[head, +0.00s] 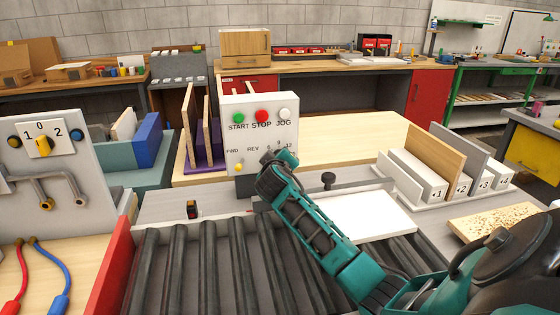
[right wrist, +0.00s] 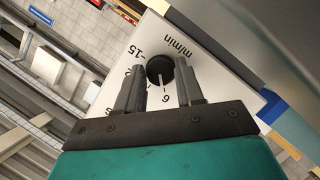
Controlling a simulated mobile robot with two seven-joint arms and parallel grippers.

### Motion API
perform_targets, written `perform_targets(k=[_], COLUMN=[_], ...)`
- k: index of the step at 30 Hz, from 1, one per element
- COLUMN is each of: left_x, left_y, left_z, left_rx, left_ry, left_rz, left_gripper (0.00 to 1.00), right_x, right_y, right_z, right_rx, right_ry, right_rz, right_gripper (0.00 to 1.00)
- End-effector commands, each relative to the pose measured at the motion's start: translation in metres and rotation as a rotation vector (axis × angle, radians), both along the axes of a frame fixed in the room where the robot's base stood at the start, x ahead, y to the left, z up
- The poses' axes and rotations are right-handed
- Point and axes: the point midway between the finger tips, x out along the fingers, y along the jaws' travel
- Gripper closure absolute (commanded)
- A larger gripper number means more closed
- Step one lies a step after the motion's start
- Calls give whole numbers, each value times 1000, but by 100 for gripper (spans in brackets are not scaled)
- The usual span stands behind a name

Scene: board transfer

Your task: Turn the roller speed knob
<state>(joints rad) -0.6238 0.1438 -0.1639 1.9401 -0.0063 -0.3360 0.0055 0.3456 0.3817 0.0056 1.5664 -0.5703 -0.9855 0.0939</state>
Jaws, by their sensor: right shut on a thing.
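The white control box (head: 258,115) stands behind the rollers in the head view, with green START, red STOP and white JOG buttons. Its speed dial is mostly hidden behind my right gripper (head: 270,162), which is up against the lower right of the panel. In the right wrist view the black roller speed knob (right wrist: 160,69) sits on the dial face (right wrist: 110,90) between the fingers of my right gripper (right wrist: 159,85), which is shut on it. The knob's white pointer line faces the bottom of that view. The dial reads "m/min", with "15" at the upper left. My left gripper is not in view.
Dark conveyor rollers (head: 225,265) run below the box. A white board (head: 355,215) lies on the right of them under my right arm. A rack of numbered slots (head: 440,185) stands at the right. A knob panel (head: 45,155) stands at the left.

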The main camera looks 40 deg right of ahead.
Motion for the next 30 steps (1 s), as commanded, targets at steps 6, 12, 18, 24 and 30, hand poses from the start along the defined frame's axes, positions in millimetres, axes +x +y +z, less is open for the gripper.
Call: perform_targets(k=[6, 12, 18, 24, 30], left_x=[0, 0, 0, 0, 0], left_y=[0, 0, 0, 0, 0], left_z=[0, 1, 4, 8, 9], left_rx=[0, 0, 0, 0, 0], left_ry=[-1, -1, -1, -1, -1], left_rz=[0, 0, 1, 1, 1], left_gripper=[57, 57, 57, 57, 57], right_x=[0, 0, 0, -1, -2], right_y=[0, 0, 0, -1, -2], right_z=[-1, 0, 1, 1, 1], right_rx=[1, 16, 86, 220, 383], right_ry=[0, -7, -46, -120, -210], right_rz=[1, 0, 0, -1, -1], right_gripper=[93, 93, 93, 93, 93])
